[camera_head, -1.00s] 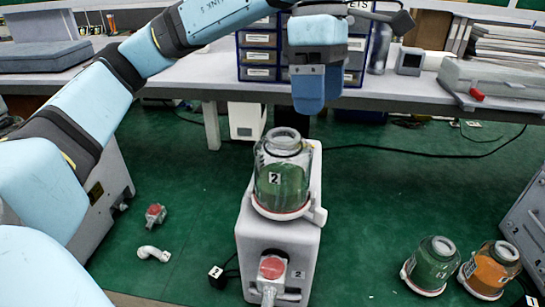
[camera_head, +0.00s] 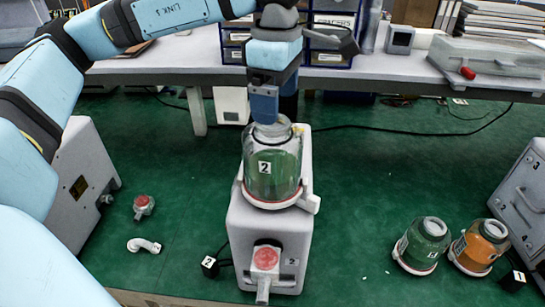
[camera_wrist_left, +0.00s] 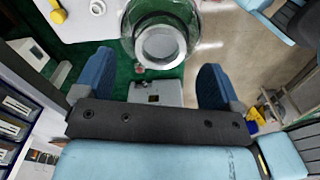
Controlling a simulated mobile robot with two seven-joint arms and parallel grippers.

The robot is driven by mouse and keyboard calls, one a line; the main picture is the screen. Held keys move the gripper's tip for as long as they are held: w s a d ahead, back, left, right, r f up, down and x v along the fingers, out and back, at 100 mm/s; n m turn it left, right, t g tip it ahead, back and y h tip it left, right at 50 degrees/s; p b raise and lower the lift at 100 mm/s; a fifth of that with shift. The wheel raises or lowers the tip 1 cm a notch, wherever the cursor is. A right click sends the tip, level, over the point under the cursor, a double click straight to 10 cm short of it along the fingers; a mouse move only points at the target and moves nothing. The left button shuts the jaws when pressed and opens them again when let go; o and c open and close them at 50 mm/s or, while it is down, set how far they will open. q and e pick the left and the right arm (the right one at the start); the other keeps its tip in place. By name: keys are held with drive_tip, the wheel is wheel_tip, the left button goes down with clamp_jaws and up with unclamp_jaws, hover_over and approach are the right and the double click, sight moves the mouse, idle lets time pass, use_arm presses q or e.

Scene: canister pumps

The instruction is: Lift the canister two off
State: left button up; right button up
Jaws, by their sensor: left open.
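Canister two (camera_head: 268,180) is a clear jar with green contents and a "2" label. It stands upright in a white ring holder on top of the grey pump (camera_head: 262,225), which has a red-capped fitting on its front. My left gripper (camera_head: 265,118) points down just above and behind the canister's open mouth. In the left wrist view, the canister's round neck (camera_wrist_left: 162,45) lies ahead of the spread fingers of my left gripper (camera_wrist_left: 157,68), with nothing gripped. Whether a finger touches the rim is unclear. My right gripper is not in view.
A green canister (camera_head: 422,245) and an orange canister (camera_head: 480,247) stand on the floor at right, near another grey pump (camera_head: 525,195). A red-capped fitting (camera_head: 143,205) and white elbow pipe (camera_head: 144,245) lie at left. A workbench (camera_head: 400,72) with drawers stands behind.

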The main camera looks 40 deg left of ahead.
sight(273, 156)
use_arm(q)
drive_tip(key=shift+s+a+f+p, duration=0.1)
drive_tip(key=shift+f+p, duration=0.3)
drive_tip(key=shift+f, duration=1.95)
drive_tip(key=shift+r, duration=0.1)
drive_tip(key=c, duration=1.4)
drive_tip(key=shift+o, duration=0.2)
